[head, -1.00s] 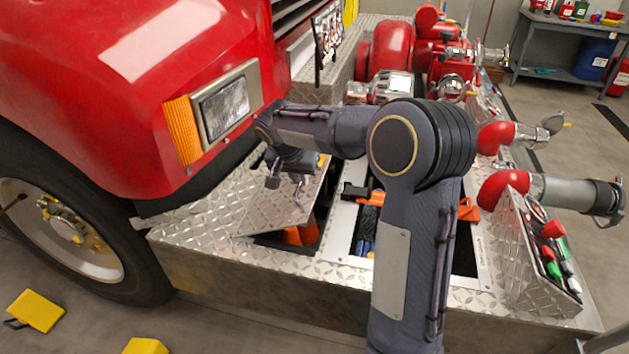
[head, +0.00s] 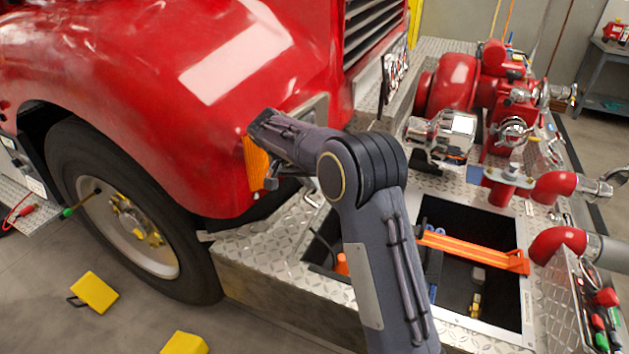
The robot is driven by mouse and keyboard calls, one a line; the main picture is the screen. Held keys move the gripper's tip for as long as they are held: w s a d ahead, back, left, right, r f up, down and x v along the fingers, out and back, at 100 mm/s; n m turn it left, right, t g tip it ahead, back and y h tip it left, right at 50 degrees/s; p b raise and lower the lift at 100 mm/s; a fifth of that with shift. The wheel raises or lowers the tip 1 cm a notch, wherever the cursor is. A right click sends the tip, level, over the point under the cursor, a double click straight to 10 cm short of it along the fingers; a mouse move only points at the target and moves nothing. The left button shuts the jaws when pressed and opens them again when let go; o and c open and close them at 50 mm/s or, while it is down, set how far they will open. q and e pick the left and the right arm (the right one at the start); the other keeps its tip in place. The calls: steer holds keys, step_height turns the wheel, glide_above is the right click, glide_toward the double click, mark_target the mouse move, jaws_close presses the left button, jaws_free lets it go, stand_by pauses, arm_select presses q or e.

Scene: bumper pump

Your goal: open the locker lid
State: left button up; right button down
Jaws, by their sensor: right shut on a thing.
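The locker lid (head: 300,217) is a diamond-plate panel at the left of the bumper's lockers. It is raised, and part of it is hidden behind my right arm, so its exact angle is hard to tell. The left locker under it shows a dark opening with an orange object (head: 342,264) inside. My right gripper (head: 273,182) is by the lid's upper edge, in front of the truck's orange side lamp. It is shut on the lid, though the contact itself is mostly hidden. My left gripper is not in view.
A larger open locker (head: 495,232) to the right holds tools, with an orange strap (head: 470,248) across it. The red pump (head: 455,82) and pipes stand behind. The red fender (head: 200,150) is close to my gripper. Yellow chocks (head: 95,292) lie on the floor.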

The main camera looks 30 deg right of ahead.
steer(key=shift+a+f, duration=0.2)
steer(key=shift+f, duration=0.35)
steer(key=c, duration=1.8)
jaws_free()
steer(key=shift+o, duration=1.3)
steer(key=shift+w+d, duration=0.1)
steer(key=shift+w, duration=0.05)
steer(key=shift+o, duration=0.3)
steer(key=shift+r, duration=0.15)
steer(key=s+a+r+b, duration=0.3)
steer(key=s+a+r, duration=0.3)
steer(key=s+r, duration=0.6)
steer(key=shift+s+a+r, duration=0.2)
steer(key=shift+s+r, duration=0.05)
steer(key=shift+r, duration=0.25)
